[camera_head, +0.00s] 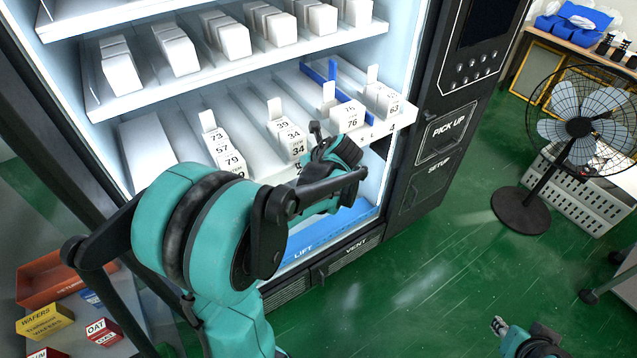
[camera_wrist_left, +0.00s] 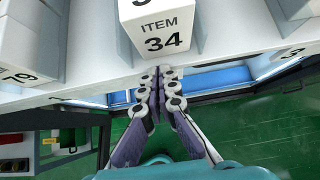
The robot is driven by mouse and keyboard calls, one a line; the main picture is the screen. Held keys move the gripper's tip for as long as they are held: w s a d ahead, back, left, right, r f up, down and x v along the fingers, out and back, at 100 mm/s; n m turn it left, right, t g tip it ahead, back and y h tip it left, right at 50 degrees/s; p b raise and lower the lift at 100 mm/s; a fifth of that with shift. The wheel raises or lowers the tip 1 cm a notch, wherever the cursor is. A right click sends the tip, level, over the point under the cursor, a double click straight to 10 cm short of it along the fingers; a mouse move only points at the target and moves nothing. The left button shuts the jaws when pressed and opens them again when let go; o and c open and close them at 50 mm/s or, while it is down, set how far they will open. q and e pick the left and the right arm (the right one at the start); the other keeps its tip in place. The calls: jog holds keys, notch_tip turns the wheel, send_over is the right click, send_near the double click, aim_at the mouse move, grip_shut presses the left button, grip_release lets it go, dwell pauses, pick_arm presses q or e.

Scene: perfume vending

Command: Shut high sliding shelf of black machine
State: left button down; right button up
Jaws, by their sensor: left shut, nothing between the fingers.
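The black vending machine (camera_head: 440,100) fills the middle of the head view, its inside lit and white. A white sliding shelf (camera_head: 400,122) sticks out of it, carrying rows of white numbered boxes (camera_head: 292,145). Other shelves above it sit farther back. My left gripper (camera_head: 316,130) is at the front edge of the pulled-out shelf. In the left wrist view the left gripper (camera_wrist_left: 160,80) is shut and empty, its tips at the shelf's front edge (camera_wrist_left: 110,75) below the ITEM 34 box (camera_wrist_left: 158,30). I cannot tell whether they touch. My right gripper (camera_head: 499,326) is low at the bottom right, away from the machine.
A black fan (camera_head: 578,125) stands to the right in front of a pale perforated crate (camera_head: 590,195). A table (camera_head: 603,52) with blue items is at the top right. Snack boxes (camera_head: 45,320) lie at the lower left. The green floor before the machine is open.

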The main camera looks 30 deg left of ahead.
aim_at(268, 118)
pick_arm(q)
jog(key=w+a, duration=0.2)
jog(key=a, duration=0.4)
jog(key=w+a, duration=0.3)
jog(key=a, duration=0.4)
jog(key=w+a, duration=0.3)
jog(key=a, duration=0.3)
jog(key=shift+a+b, duration=0.3)
jog(key=shift+b, duration=0.05)
jog(key=shift+w+d, duration=0.1)
